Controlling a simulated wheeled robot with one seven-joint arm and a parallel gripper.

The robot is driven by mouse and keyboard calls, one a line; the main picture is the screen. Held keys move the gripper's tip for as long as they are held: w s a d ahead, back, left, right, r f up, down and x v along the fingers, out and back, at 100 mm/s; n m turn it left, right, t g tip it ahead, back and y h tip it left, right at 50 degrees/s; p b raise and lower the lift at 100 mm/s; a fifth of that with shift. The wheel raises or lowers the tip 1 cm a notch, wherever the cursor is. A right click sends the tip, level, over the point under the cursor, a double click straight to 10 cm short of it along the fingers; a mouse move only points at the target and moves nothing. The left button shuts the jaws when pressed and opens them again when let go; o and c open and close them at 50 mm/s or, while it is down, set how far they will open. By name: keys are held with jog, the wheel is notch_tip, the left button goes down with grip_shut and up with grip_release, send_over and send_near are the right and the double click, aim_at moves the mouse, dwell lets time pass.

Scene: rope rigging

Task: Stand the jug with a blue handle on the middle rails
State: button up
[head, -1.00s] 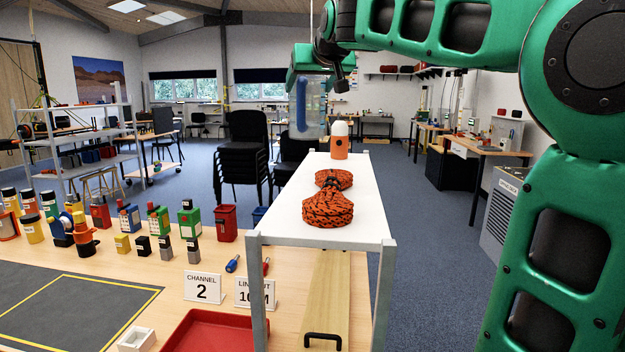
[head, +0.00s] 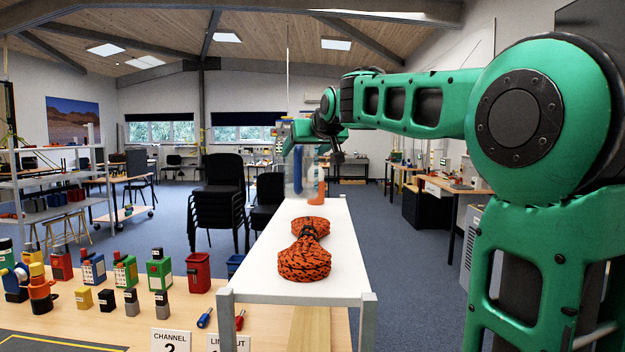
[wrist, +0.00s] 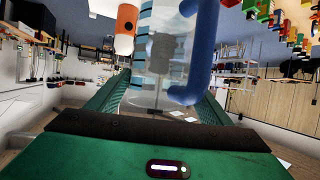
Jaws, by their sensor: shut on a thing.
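The clear jug (head: 290,176) with a blue handle (head: 298,168) hangs upright under my gripper (head: 303,135) in the head view. It is at the far end of the white shelf top (head: 325,240), and I cannot tell whether its base touches anything. In the wrist view my gripper's green fingers (wrist: 160,105) are shut on the clear jug (wrist: 165,60), with the blue handle (wrist: 201,50) on the right. I cannot make out which part is the middle rails.
An orange bottle (head: 314,182) shows beside and partly behind the jug; it also shows in the wrist view (wrist: 126,28). An orange rope coil (head: 305,262) lies on the white top. Boxes and bins (head: 125,272) line the bench at left. A shelf rack (head: 50,210) stands farther left.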

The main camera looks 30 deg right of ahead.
aim_at(316, 169)
jog(key=d+f, duration=0.1)
jog(key=d, duration=0.1)
jog(key=w+d+f, duration=0.1)
jog(key=shift+d+f, duration=0.15)
jog(key=shift+d, duration=0.25)
jog(key=shift+f, duration=1.95)
jog(key=o, duration=2)
jog(key=shift+f, duration=0.1)
